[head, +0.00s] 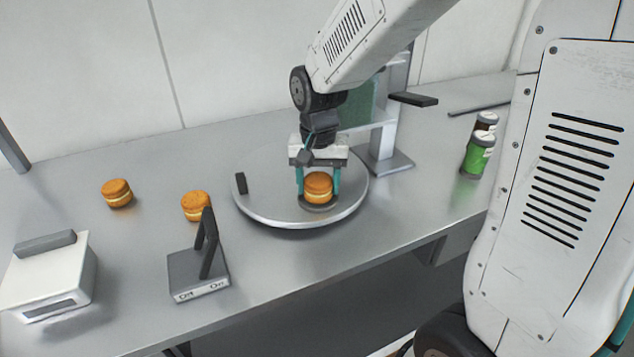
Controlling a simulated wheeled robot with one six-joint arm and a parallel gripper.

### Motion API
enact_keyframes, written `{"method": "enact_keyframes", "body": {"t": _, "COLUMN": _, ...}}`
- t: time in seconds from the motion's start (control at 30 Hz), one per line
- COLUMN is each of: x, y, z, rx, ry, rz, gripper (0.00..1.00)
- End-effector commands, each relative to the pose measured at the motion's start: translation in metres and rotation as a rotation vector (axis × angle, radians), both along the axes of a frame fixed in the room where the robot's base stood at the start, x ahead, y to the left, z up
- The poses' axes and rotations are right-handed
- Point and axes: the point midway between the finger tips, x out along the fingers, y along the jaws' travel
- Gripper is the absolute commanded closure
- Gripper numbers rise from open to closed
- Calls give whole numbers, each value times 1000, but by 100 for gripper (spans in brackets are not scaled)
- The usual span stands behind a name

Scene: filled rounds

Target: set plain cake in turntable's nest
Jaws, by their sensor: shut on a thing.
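My gripper (318,183) points down over the round grey turntable (262,208). Its teal fingers are shut on a round orange-brown cake (318,188) with a pale filling band. The held cake is at a dark ring-shaped nest (320,207) near the turntable's front right edge. I cannot tell whether the cake rests fully in the nest or sits slightly above it. Two similar filled cakes stand on the bench to the left, one farther left (117,193) and one nearer the turntable (196,206).
A switch box (198,275) with a dark lever stands front left of the turntable. A white box (50,278) is at far left. A grey stand (390,160) rises behind the turntable. A green jar (477,155) and a brown jar (487,121) stand right.

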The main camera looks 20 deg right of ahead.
Motion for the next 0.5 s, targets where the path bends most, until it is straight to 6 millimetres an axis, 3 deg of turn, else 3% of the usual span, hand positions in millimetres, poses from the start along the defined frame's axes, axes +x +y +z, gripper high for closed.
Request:
{"method": "enact_keyframes", "body": {"t": 0.37, "x": 0, "y": 0, "z": -5, "rx": 0, "ry": -1, "rz": 0, "gripper": 54}}
{"method": "enact_keyframes", "body": {"t": 0.4, "x": 0, "y": 0, "z": -5, "rx": 0, "ry": -1, "rz": 0, "gripper": 36}}
{"method": "enact_keyframes", "body": {"t": 0.43, "x": 0, "y": 0, "z": -5, "rx": 0, "ry": -1, "rz": 0, "gripper": 28}}
{"method": "enact_keyframes", "body": {"t": 0.5, "x": 0, "y": 0, "z": -5, "rx": 0, "ry": -1, "rz": 0, "gripper": 23}}
